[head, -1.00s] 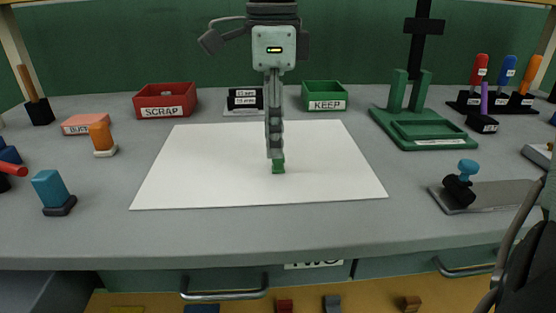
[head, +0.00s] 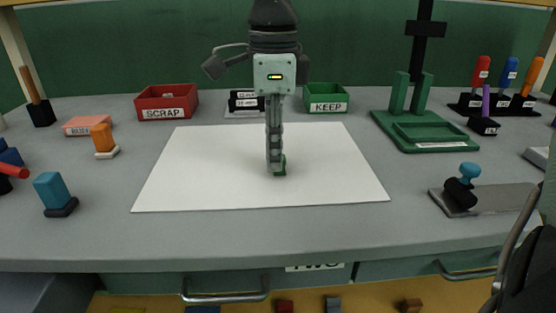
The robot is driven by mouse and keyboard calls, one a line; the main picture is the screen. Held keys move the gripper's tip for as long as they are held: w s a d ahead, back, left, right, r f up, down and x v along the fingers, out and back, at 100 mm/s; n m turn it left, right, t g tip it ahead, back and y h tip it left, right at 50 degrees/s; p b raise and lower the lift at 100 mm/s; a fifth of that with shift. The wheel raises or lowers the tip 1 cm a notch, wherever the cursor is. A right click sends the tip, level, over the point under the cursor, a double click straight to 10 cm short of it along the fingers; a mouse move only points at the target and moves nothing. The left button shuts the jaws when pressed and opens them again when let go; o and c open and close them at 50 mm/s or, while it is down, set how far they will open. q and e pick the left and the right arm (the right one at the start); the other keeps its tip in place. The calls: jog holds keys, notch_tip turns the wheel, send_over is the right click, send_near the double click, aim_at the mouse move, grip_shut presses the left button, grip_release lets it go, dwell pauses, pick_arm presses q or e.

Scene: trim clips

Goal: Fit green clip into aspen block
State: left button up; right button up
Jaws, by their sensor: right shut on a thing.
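My right gripper (head: 275,172) points straight down over the white sheet (head: 200,185), seen edge-on with one finger hiding the other. It is shut on the green clip (head: 283,167), a small green piece at the fingertips, mostly hidden behind the finger. The clip is at or just above the sheet; I cannot tell whether it touches. I cannot make out an aspen block in the head view; it may be hidden behind the fingers.
A red SCRAP bin (head: 167,101) and a green KEEP bin (head: 326,98) stand behind the sheet. A green press stand (head: 435,137) is at right, near a stamp-like tool (head: 463,186). Orange (head: 102,138) and blue (head: 52,190) handled tools stand left. The sheet is otherwise clear.

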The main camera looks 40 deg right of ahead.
jog(key=shift+r, duration=0.1)
